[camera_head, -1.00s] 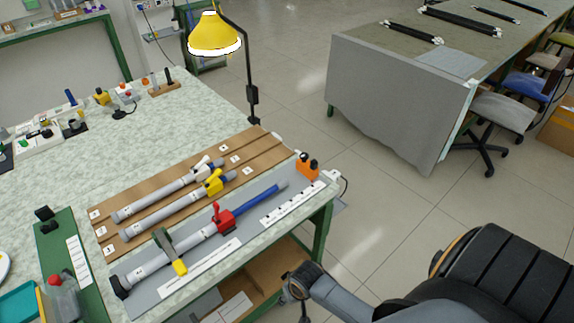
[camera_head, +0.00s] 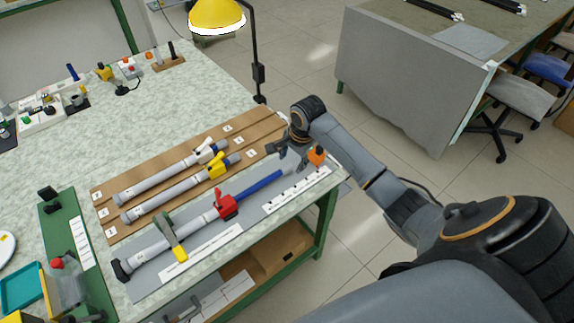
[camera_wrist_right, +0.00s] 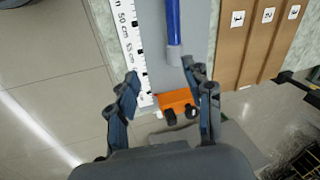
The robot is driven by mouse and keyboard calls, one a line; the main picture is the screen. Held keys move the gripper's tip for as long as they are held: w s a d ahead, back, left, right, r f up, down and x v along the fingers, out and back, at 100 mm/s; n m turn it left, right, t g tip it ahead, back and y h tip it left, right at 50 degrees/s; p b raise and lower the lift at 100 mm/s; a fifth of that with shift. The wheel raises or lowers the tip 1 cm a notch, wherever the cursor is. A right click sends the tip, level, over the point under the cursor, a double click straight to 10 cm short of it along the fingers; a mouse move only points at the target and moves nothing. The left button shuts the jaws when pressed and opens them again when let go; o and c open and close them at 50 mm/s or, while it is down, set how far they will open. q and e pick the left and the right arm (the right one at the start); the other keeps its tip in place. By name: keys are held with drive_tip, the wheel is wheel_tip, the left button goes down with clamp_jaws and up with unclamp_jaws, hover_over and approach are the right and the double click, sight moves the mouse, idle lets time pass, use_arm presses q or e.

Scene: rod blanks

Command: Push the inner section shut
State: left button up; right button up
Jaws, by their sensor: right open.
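The rod on the grey board has a grey outer tube (camera_head: 195,227), a red clamp (camera_head: 227,206) and a blue inner section (camera_head: 262,186) that sticks out towards the right. In the right wrist view the blue inner section (camera_wrist_right: 173,22) ends in a grey tip (camera_wrist_right: 174,55). My right gripper (camera_head: 288,151) is over the board's right end, past the rod's free end. In the right wrist view its fingers (camera_wrist_right: 161,70) are spread and empty, with the rod tip seen between and slightly beyond them. My left gripper is out of view.
An orange block (camera_head: 317,155) stands at the board's right end; in the wrist view it appears between the fingers (camera_wrist_right: 174,98). A ruled scale (camera_head: 296,190) lies along the rod. Two similar rods (camera_head: 165,196) rest on the brown rack behind.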

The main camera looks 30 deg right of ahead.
sight(287, 167)
wheel_tip(287, 167, up, 3)
drive_tip(key=w+d+m, duration=0.2)
drive_tip(key=x, duration=1.3)
drive_tip(key=shift+f, duration=0.1)
clamp_jaws()
